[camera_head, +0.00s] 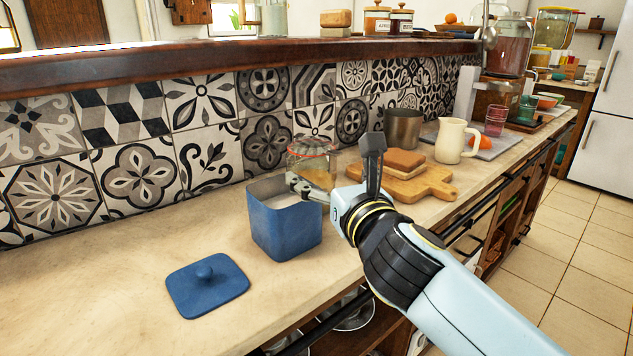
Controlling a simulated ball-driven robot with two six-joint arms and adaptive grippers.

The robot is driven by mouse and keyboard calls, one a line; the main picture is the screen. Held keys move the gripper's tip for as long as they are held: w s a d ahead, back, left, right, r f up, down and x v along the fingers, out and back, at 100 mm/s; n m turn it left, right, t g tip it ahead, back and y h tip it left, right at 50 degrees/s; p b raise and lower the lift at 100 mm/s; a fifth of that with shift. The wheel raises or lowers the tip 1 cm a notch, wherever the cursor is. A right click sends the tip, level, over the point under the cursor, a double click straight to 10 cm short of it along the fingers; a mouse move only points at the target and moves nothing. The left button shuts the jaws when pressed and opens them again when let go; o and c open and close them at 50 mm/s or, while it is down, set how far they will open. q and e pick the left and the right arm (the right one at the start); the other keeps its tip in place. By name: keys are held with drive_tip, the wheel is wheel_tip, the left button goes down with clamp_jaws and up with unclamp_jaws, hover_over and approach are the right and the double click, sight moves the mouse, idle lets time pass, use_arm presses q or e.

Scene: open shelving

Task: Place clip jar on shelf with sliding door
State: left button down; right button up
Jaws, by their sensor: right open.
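The clip jar (312,158) is clear glass with a reddish seal ring and tan contents. It stands on the counter by the tiled wall, behind the blue canister (286,228), which hides part of its base. My right gripper (338,172) is open at the jar's front right. One dark finger stands up to the right of the jar, and the other reaches across the jar's lower front. I cannot tell whether it touches the glass. Below the counter, a dark rail (480,215) runs along the shelving front; a sliding door is not clear. My left gripper is not in view.
A blue lid (207,285) lies on the counter (120,300) at front left. A wooden board (430,184) with bread-like slices, a metal cup (403,129) and a cream pitcher (455,140) stand to the right. The counter's left part is clear.

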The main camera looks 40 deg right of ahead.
sight(318, 153)
drive_tip(key=x, duration=1)
drive_tip(key=shift+w+d+r, duration=0.15)
drive_tip(key=shift+d+r, duration=0.05)
drive_tip(key=shift+d, duration=0.05)
drive_tip(key=c, duration=1.4)
drive_tip(key=shift+r, duration=0.1)
drive_tip(key=shift+c, duration=0.7)
